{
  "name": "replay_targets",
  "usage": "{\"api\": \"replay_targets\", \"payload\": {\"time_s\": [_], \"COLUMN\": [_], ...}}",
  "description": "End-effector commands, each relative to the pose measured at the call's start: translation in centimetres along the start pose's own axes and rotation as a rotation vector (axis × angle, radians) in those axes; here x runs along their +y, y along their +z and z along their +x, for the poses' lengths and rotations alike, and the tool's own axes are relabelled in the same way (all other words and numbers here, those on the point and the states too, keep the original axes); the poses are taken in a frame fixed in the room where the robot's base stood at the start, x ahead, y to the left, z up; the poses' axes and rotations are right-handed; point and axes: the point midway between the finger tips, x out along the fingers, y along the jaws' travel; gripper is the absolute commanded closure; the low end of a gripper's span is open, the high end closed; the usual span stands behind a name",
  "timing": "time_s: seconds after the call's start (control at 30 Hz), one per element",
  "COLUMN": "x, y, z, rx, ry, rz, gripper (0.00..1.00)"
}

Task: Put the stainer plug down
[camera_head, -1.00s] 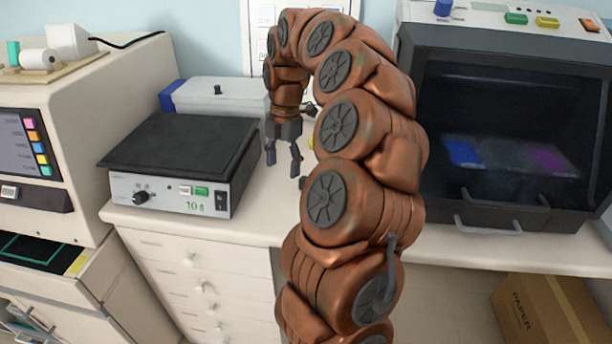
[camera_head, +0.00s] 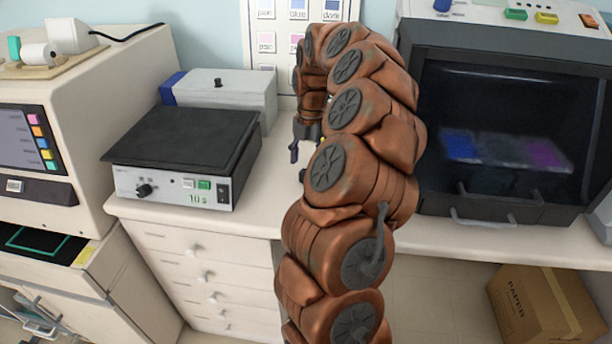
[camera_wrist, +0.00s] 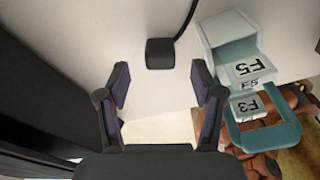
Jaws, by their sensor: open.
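The stainer plug looks to be the small black block (camera_wrist: 160,54) with a black cable in the wrist view. It appears to lie on the pale countertop (camera_wrist: 125,28), just beyond my fingertips. My gripper (camera_wrist: 160,80) is open, with one finger on each side of the line to the plug and neither touching it. In the head view my gripper (camera_head: 303,147) is over the counter behind my arm, partly hidden by it. I cannot clearly make out the plug there.
A black-topped hotplate (camera_head: 185,145) and a grey box (camera_head: 225,95) stand left of my arm. A dark-windowed machine (camera_head: 500,130) stands at the right. The wrist view shows a pale labelled block (camera_wrist: 240,55) with a teal handle (camera_wrist: 262,138) close by on the right.

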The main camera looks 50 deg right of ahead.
Motion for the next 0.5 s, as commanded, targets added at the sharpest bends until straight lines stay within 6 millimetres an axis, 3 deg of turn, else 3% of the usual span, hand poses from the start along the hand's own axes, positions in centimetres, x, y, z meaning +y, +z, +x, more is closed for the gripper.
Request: {"api": "replay_targets", "payload": {"time_s": [0.3, 0.5], "x": [-0.1, -0.1], "y": [-0.2, -0.1], "z": [3.5, 4.1], "rx": [0.002, 0.001], "ry": [-0.002, -0.001], "rz": [-0.001, 0.000], "gripper": [0.33, 0.33]}}
